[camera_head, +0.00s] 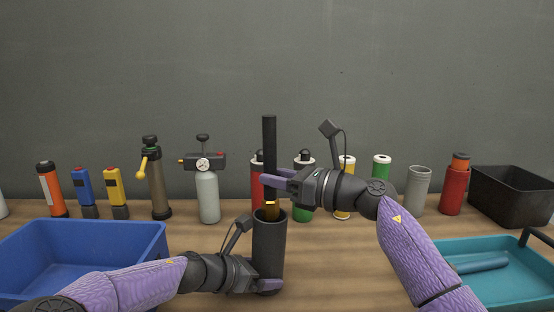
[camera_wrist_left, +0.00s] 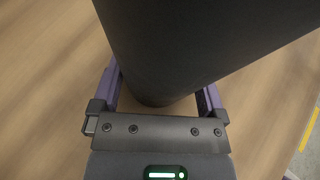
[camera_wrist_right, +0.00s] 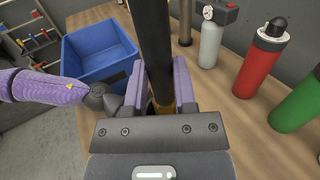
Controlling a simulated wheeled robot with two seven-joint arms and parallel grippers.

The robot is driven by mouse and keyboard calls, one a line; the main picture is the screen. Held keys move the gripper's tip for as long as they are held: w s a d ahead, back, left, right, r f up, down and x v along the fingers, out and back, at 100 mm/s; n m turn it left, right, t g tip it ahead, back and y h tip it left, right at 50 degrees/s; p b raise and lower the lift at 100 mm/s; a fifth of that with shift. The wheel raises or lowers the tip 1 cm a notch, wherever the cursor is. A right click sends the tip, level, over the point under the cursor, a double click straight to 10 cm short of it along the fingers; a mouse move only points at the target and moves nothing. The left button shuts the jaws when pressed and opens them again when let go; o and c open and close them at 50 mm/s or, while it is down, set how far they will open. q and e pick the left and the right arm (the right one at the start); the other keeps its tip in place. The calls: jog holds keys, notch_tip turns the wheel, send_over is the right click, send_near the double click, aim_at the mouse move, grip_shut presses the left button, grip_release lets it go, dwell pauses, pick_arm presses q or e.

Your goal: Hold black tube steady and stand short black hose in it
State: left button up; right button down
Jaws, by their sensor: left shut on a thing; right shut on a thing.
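The black tube (camera_head: 268,244) stands upright on the table in the head view. My left gripper (camera_head: 268,284) is shut around it low down, and the tube fills the left wrist view (camera_wrist_left: 190,50). The short black hose (camera_head: 269,143) is upright above the tube, with a brass-coloured lower end (camera_head: 271,211). My right gripper (camera_head: 270,184) is shut on the hose above that end. The brass end is at the tube's mouth; I cannot tell whether it is inside the rim or just above it. The hose also shows in the right wrist view (camera_wrist_right: 153,45).
A blue bin (camera_head: 95,250) stands at left, and a teal tray (camera_head: 500,270) with a blue-green piece at right. A black bin (camera_head: 515,192) is at back right. Several bottles, a pump (camera_head: 155,180) and a grey gauge bottle (camera_head: 207,190) line the back of the table.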

notch_tip(320, 180, down, 8)
jog(key=shift+r, duration=0.25)
pick_arm(q)
jog(key=shift+s+r, duration=0.15)
jog(key=shift+s, duration=0.15)
pick_arm(e)
jog(key=shift+s+a+f, duration=0.1)
jog(key=shift+s+f, duration=0.1)
jog(key=shift+f, duration=0.3)
jog(key=shift+s+f, duration=0.15)
jog(key=shift+f, duration=0.35)
pick_arm(q)
jog(key=shift+d, duration=0.1)
pick_arm(e)
jog(key=shift+c, duration=1.7)
grip_release()
pick_arm(q)
jog(key=shift+w+f, duration=0.25)
jog(key=shift+w, duration=0.05)
pick_arm(e)
send_near(278, 214)
jog(key=shift+s+d+f, duration=0.15)
jog(key=shift+s+d, duration=0.65)
pick_arm(q)
jog(key=shift+r, duration=0.1)
jog(key=o, duration=0.5)
